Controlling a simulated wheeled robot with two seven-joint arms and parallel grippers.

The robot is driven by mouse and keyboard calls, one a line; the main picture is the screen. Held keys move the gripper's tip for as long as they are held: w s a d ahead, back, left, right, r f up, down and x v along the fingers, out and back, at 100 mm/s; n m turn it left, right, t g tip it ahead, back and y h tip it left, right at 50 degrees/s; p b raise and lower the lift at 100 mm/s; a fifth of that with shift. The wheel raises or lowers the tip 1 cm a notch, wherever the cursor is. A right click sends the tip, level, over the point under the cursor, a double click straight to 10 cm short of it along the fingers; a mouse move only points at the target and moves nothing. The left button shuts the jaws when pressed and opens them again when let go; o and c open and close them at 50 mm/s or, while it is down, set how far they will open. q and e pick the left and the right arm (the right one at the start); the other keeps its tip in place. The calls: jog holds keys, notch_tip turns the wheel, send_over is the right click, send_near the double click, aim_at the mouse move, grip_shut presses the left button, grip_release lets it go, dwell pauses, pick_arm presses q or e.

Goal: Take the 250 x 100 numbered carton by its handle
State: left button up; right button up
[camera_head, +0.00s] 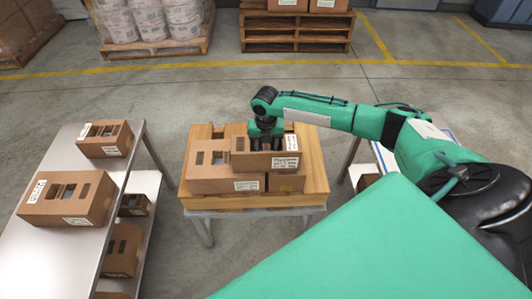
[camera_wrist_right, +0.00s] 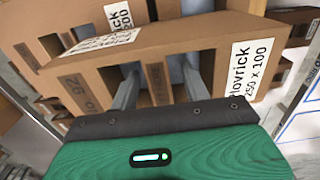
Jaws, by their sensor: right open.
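The numbered carton (camera_head: 247,162) is a brown box on top of the stack on the middle table. In the right wrist view the carton (camera_wrist_right: 218,68) has a white label reading 250 x 100 and openings with a narrow cardboard strip, the handle (camera_wrist_right: 158,84), between them. My right gripper (camera_head: 265,138) is over the carton, pointing down. In the right wrist view its open fingers (camera_wrist_right: 159,75) reach into the openings, one on each side of the strip. Their tips are hidden, and I cannot tell whether they touch the strip. My left gripper is not in view.
Other cartons (camera_head: 208,170) lie beside and below it on a wooden pallet (camera_head: 313,165). A steel table (camera_head: 62,160) at the left carries two cartons, with more on its lower shelf. Loaded pallets (camera_head: 296,38) stand at the back. Open floor lies between.

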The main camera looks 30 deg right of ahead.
jog(key=shift+c, duration=0.5)
grip_shut()
jog(key=shift+r, duration=0.1)
